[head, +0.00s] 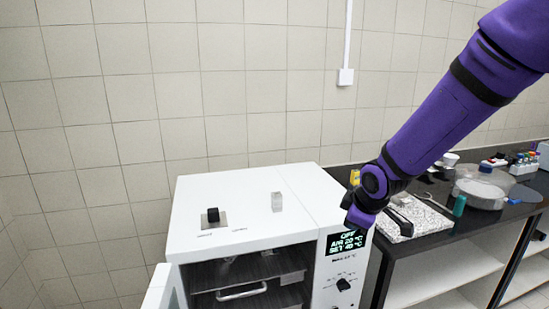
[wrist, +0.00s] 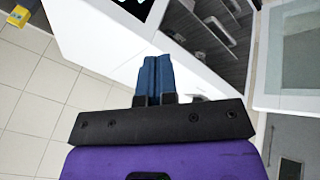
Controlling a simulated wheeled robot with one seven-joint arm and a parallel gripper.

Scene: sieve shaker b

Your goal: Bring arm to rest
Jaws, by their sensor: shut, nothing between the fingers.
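My gripper (wrist: 151,80) shows in the wrist view with its two blue fingers together and nothing between them. My purple arm comes in from the upper right in the head view and bends down at the front right corner of the white oven (head: 250,207). The gripper's fingertips cannot be made out clearly in the head view. In the wrist view the fingers overlap the white oven front (wrist: 105,35) and hang near its open chamber (wrist: 212,38). Contact cannot be judged from these views.
The oven door (head: 165,290) stands open; its window side (wrist: 287,60) fills the right of the wrist view. The dark bench (head: 440,245) at right carries a speckled board (head: 425,217), a clear round container (head: 480,192) and a green bottle (head: 459,205).

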